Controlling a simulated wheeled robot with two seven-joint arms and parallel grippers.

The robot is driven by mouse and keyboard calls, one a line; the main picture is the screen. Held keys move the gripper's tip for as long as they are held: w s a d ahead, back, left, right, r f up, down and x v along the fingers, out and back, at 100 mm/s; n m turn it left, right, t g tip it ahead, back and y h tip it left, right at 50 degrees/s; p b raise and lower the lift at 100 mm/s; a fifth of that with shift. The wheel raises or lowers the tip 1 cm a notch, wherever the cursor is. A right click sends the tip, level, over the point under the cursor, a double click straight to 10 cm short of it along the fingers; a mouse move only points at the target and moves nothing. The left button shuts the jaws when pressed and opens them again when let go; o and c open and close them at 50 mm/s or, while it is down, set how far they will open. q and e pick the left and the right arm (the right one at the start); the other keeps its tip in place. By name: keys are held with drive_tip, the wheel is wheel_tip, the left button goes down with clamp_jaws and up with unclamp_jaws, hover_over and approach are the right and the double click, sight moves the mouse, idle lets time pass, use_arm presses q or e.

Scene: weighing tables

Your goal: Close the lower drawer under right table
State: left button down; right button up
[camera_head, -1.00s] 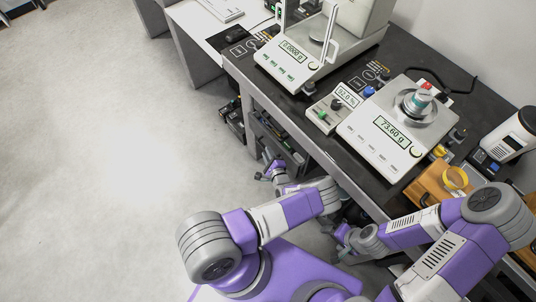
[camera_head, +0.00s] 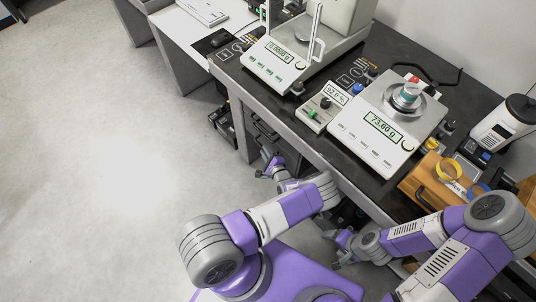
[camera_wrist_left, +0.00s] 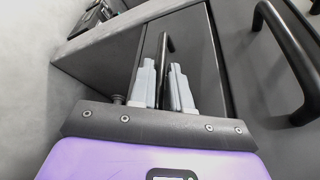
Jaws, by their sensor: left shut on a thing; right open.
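My left gripper (camera_head: 268,162) is at the front of the dark-topped table (camera_head: 345,170), low beside its edge. In the left wrist view its fingers (camera_wrist_left: 165,88) are shut around a black bar handle (camera_wrist_left: 167,45) on a dark drawer front (camera_wrist_left: 195,50). A second dark front (camera_wrist_left: 265,110) with its own black handle (camera_wrist_left: 287,50) lies beside it. The held front looks about level with it; any small gap is hard to judge. My right gripper (camera_head: 343,240) is open and empty, low in front of the table.
On the table stand a balance reading 73.60 g (camera_head: 375,125) with a container (camera_head: 408,95) on its pan, and another balance (camera_head: 275,65). Open floor (camera_head: 110,170) lies to the left.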

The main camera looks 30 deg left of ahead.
use_arm(q)
drive_tip(key=c, duration=1.2)
unclamp_jaws()
drive_tip(key=shift+w+d, duration=0.1)
drive_tip(key=shift+w, duration=0.2)
drive_tip(key=shift+o, duration=0.2)
drive_tip(key=p+v, duration=0.2)
drive_tip(key=v, duration=0.5)
drive_tip(key=shift+s+d, duration=0.25)
drive_tip(key=shift+r, duration=0.1)
